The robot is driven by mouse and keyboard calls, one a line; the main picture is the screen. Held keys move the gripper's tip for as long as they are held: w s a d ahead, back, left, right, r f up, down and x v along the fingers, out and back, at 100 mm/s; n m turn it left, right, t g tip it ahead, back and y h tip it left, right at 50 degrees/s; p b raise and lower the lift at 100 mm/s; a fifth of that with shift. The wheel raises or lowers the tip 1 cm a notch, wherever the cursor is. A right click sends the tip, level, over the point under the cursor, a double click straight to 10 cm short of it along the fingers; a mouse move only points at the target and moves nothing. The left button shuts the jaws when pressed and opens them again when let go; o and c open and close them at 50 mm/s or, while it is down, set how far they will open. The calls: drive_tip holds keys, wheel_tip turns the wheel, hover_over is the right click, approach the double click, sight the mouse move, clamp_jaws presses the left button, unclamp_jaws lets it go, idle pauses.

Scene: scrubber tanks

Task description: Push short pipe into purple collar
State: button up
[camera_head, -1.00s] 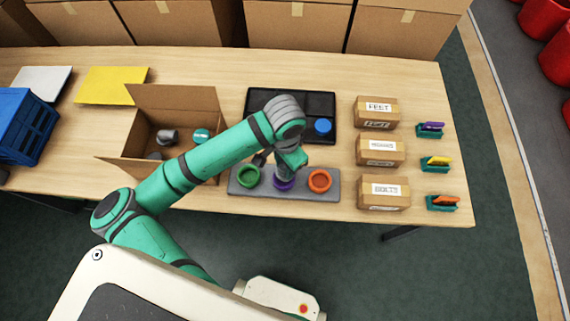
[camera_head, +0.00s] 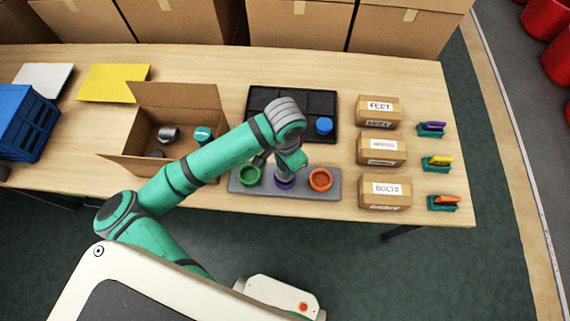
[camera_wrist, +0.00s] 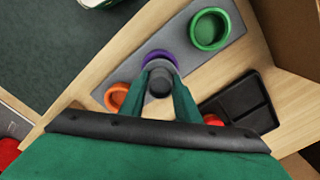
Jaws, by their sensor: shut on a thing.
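The purple collar (camera_head: 284,183) sits in the middle of the grey base plate (camera_head: 240,188), between the green collar (camera_head: 249,176) and the orange collar (camera_head: 320,179). In the wrist view the purple collar (camera_wrist: 160,56) shows beyond my fingertips. My gripper (camera_wrist: 160,85) is shut on the short pipe (camera_wrist: 160,82), a dark grey cylinder seen end-on between the fingers. The pipe is over the purple collar and appears lined up with it. How deep it sits in the collar is hidden by my fingers and arm.
A black tray (camera_head: 343,132) with a blue round part (camera_head: 323,126) lies behind the plate. Labelled boxes (camera_head: 381,150) stand to the right. Bare table lies between the orange collar and the boxes.

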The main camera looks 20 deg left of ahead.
drive_tip(key=shift+f, duration=1.4)
drive_tip(key=shift+c, duration=0.4)
idle(1.3)
drive_tip(key=o, duration=2.1)
drive_tip(key=shift+r, duration=3.55)
